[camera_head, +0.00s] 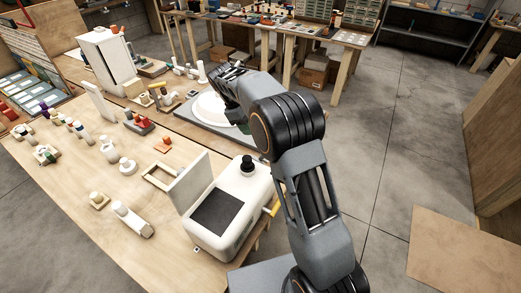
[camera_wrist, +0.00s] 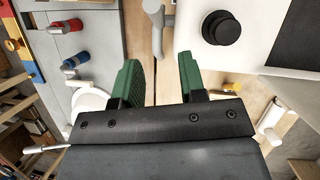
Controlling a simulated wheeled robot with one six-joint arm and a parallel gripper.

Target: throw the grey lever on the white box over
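The white box (camera_head: 238,203) stands at the table's near right corner, with a black knob on top and a dark panel. It also fills the upper right of the wrist view (camera_wrist: 270,60). The grey lever (camera_wrist: 156,22) juts from the box's edge beside the black knob (camera_wrist: 222,28), its bar pointing down the picture. In the head view my arm hides the lever. My gripper (camera_wrist: 157,62) is open, with green fingers apart. The lever's lower end appears between the fingertips; I cannot tell whether they touch it or how deep it lies.
A grey board (camera_wrist: 97,30) with red and blue fittings lies to the left in the wrist view. The wooden table (camera_head: 90,220) holds several small fittings and a tall white cabinet (camera_head: 108,60). Open concrete floor (camera_head: 400,150) lies right.

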